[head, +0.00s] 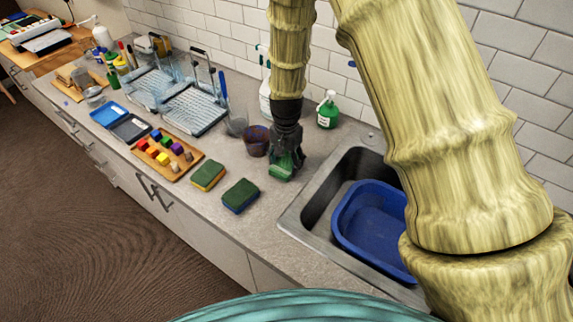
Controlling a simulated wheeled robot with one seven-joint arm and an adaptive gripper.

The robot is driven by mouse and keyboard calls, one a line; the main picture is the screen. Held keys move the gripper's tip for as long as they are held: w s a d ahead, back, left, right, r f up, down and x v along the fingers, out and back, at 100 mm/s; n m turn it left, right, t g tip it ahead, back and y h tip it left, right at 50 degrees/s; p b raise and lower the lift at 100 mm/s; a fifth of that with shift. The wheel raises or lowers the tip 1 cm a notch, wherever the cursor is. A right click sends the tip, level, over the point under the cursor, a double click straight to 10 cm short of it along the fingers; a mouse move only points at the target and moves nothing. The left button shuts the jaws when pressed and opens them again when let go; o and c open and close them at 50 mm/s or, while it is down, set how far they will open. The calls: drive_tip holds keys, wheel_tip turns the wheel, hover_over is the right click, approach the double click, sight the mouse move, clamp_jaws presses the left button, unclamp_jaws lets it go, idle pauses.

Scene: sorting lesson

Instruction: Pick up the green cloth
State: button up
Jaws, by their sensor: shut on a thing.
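My gripper (287,155) points down over the counter, left of the sink. It is shut on the green cloth (281,171), which shows as a small green piece between and below the fingers. Part of the cloth is hidden by the fingers. I cannot tell whether the cloth touches the counter or hangs just above it.
A green-topped sponge (240,195) and another sponge (208,175) lie left of my gripper. A dark cup (256,141) stands close behind it, and a green bottle (328,109) stands behind right. A sink with a blue basin (345,238) is at right. A block tray (190,153) lies left.

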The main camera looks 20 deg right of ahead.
sight(287, 164)
idle(0.4)
drive_tip(key=shift+r+b, duration=0.7)
drive_tip(key=shift+r, duration=0.2)
drive_tip(key=shift+s+r+b, duration=0.35)
drive_tip(key=shift+r+b, duration=0.15)
drive_tip(key=shift+r, duration=0.25)
drive_tip(key=s+b, duration=0.1)
drive_tip(key=s, duration=0.4)
drive_tip(key=s+r+b, duration=0.1)
drive_tip(key=s+b, duration=0.1)
drive_tip(key=s, duration=0.3)
drive_tip(key=s+a+b, duration=0.1)
drive_tip(key=s, duration=0.4)
drive_tip(key=shift+s+r, duration=0.15)
drive_tip(key=shift+r, duration=0.15)
